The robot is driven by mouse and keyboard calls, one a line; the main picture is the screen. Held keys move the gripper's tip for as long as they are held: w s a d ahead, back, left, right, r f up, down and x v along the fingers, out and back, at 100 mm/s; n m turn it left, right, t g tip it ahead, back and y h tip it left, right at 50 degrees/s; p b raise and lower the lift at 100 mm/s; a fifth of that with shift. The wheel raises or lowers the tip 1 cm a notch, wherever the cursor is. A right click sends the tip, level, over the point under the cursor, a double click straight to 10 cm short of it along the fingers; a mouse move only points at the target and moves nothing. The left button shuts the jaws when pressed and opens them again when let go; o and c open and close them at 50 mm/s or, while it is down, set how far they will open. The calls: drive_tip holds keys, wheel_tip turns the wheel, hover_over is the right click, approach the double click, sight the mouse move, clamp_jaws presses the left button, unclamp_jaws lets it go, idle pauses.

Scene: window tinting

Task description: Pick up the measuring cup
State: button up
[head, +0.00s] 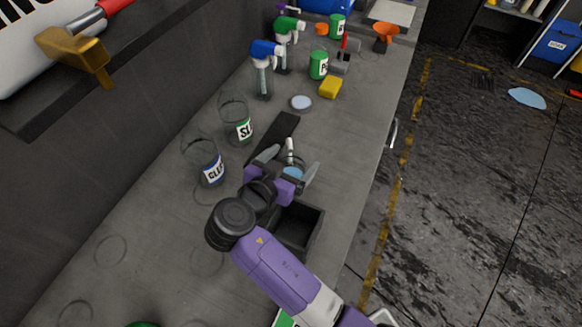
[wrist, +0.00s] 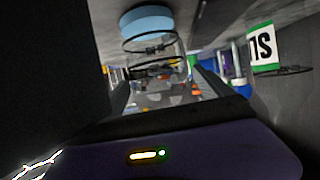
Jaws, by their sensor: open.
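The measuring cup seems to be the clear vessel with light blue at one end (wrist: 150,45) in the wrist view, which shows the scene roughly upside down. In the head view only a light blue patch (head: 292,173) and a pale upright piece show there, between my fingers. My gripper (head: 289,163) is open, low over the bench, with one finger on each side of the cup. In the wrist view the cup stands in the gap between the fingers (wrist: 165,90). I cannot tell whether either finger touches it. My wrist hides part of it in the head view.
A black open box (head: 318,232) sits just beside my gripper. A dark flat strip (head: 272,138) lies behind it. Two clear labelled jars (head: 212,170) and (head: 243,130) stand left. Spray bottles (head: 263,75), a green can (head: 318,66) and a yellow sponge (head: 331,88) stand farther back.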

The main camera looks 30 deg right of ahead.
drive_tip(key=c, duration=1.5)
drive_tip(key=shift+r, duration=0.1)
